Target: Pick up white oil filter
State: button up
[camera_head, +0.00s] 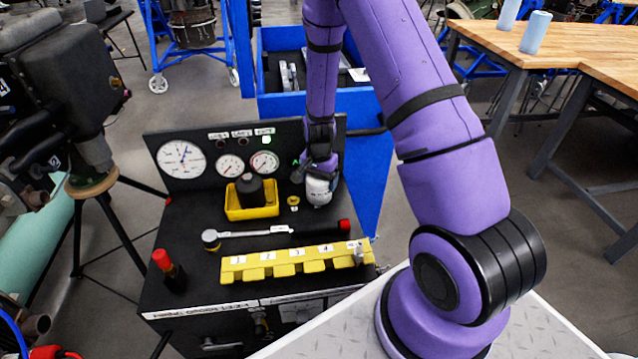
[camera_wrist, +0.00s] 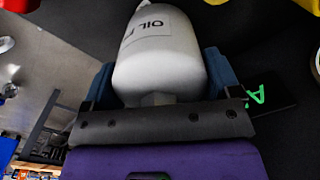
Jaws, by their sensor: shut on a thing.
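The white oil filter (camera_head: 318,190) stands near the back right of the black bench top, below the end of my purple arm. In the wrist view the white oil filter (camera_wrist: 160,55) fills the upper middle, with dark "OIL" lettering on its label. My gripper (camera_wrist: 158,80) is shut on it, with one blue-grey finger on each side. In the head view my gripper (camera_head: 320,170) comes down on the filter from above and hides its upper part. I cannot tell whether the filter's base touches the bench.
A yellow tray (camera_head: 252,208) with a black filter (camera_head: 250,190) stands left of the white filter. A torque wrench (camera_head: 270,231) and a yellow numbered rack (camera_head: 290,261) lie in front. A gauge panel (camera_head: 215,160) rises behind. A red-capped bottle (camera_head: 169,272) stands at the front left.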

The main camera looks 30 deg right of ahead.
notch_tip(320, 180, up, 10)
dwell(0.6)
